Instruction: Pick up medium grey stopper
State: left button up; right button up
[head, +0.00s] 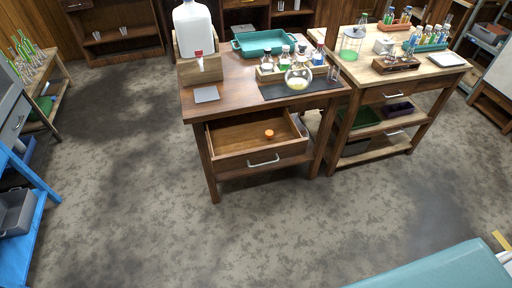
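I cannot make out a grey stopper in the head view; any stopper there is too small to tell. An open, wooden drawer (232,137) sticks out from the front of the middle table. A small orange object (269,133) lies inside it, toward its right side. The drawer floor around it looks bare. Neither of my grippers is in view.
The middle table (228,72) holds a large white jug, a grey square pad (206,94), a teal tray (264,41) and glassware on a dark mat. A second wooden table (378,76) stands to its right. A blue rack (22,215) stands left. Open floor lies in front.

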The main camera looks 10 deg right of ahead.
aim_at(302, 46)
jog(key=i+l, duration=0.95)
